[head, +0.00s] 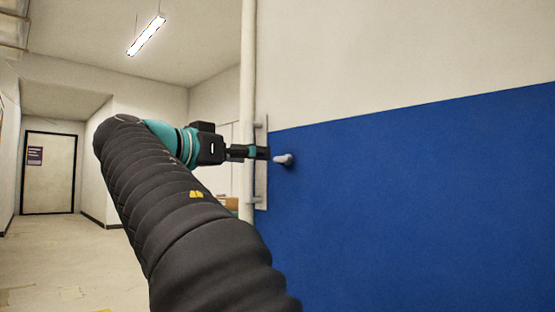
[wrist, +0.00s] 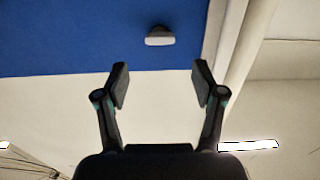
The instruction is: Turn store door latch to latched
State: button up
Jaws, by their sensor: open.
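The latch (head: 284,160) is a small pale grey knob or lever on the blue lower part of the door panel (head: 400,190), near its left edge. In the wrist view the latch (wrist: 160,36) shows as a light rounded piece on blue, beyond the fingertips and roughly centred between them. My gripper (head: 264,152) is just left of the latch in the head view, its fingers pointing at it. In the wrist view my gripper (wrist: 160,82) is open, with nothing between its fingers. The latch looks apart from the fingers. Its exact turn is hard to tell.
A pale vertical post (head: 248,80) stands at the panel's left edge, with a narrow plate (head: 261,190) beside it. A corridor with clear floor (head: 70,255) leads left to a far door (head: 48,178). A brown box (head: 229,203) shows partly behind my arm.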

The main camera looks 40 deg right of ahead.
aim_at(280, 157)
jog(key=d, duration=0.8)
jog(key=shift+w+d, duration=0.2)
jog(key=shift+w, duration=0.1)
jog(key=c, duration=1.1)
jog(key=shift+c, duration=0.2)
